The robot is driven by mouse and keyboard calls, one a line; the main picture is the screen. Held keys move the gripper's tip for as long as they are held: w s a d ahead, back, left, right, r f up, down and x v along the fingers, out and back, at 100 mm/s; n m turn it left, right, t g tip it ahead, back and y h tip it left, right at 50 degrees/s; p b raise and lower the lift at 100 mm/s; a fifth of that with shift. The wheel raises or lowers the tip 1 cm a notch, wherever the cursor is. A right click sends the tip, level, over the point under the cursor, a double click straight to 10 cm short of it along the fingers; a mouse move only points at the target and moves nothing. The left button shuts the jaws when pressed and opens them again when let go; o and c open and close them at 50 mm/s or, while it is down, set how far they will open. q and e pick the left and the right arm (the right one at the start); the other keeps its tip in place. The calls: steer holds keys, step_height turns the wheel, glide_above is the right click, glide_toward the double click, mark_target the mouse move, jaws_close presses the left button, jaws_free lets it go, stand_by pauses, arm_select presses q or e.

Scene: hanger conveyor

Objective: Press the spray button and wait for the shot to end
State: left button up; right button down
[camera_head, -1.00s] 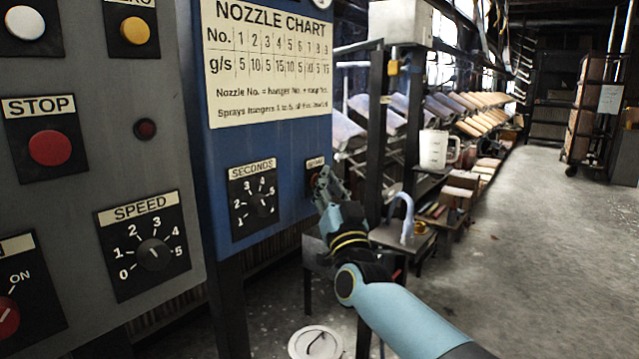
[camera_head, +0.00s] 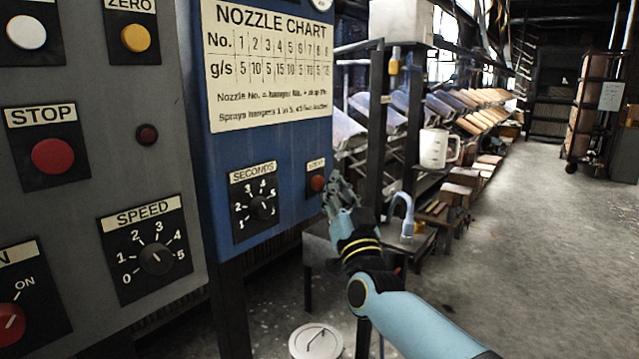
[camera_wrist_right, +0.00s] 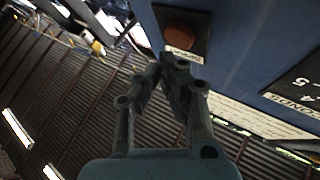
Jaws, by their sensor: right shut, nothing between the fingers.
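The spray button (camera_head: 317,183) is a small orange-red round button on a black plate at the lower right of the blue panel (camera_head: 285,150). Its label is too blurred to read fully. It also shows in the right wrist view (camera_wrist_right: 183,42), upside down and uncovered. My right gripper (camera_head: 336,182) is just right of the button, apart from it, with its fingers pointing up. In the right wrist view the fingertips (camera_wrist_right: 165,68) are close together, empty and below the button's plate. My left gripper is not in view.
A seconds dial (camera_head: 262,207) sits left of the button. The grey panel (camera_head: 100,180) at left has a red stop button (camera_head: 53,156) and a speed dial (camera_head: 157,258). Open floor lies at right.

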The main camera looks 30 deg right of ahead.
steer(key=s, duration=0.1)
steer(key=s+d+p, duration=0.1)
steer(key=s, duration=0.1)
steer(key=s+p, duration=0.1)
steer(key=shift+s+d, duration=0.2)
steer(key=shift+d, duration=0.2)
stand_by(0.5)
steer(key=s+a+f+n+g+y+b, duration=0.1)
steer(key=s+f+g, duration=0.35)
steer(key=f, duration=0.85)
steer(key=s+a+f+n+g+y+b, duration=0.15)
steer(key=s+f, duration=0.55)
steer(key=f, duration=0.7)
steer(key=s+a+f+n+g+y+b, duration=0.15)
steer(key=s+f+g, duration=0.35)
steer(key=f, duration=0.8)
steer(key=s+f+g, duration=0.3)
steer(key=s+f, duration=0.4)
steer(key=s, duration=0.5)
steer(key=s+a+f+n+g+y, duration=0.1)
steer(key=s+f+g, duration=0.3)
steer(key=s+f, duration=0.3)
steer(key=s+f+n+g, duration=0.1)
steer(key=s+f+g, duration=0.3)
steer(key=s, duration=1.4)
step_height(320, 180, down, 3)
steer(key=shift+a+b, duration=0.25)
steer(key=shift+b, duration=0.15)
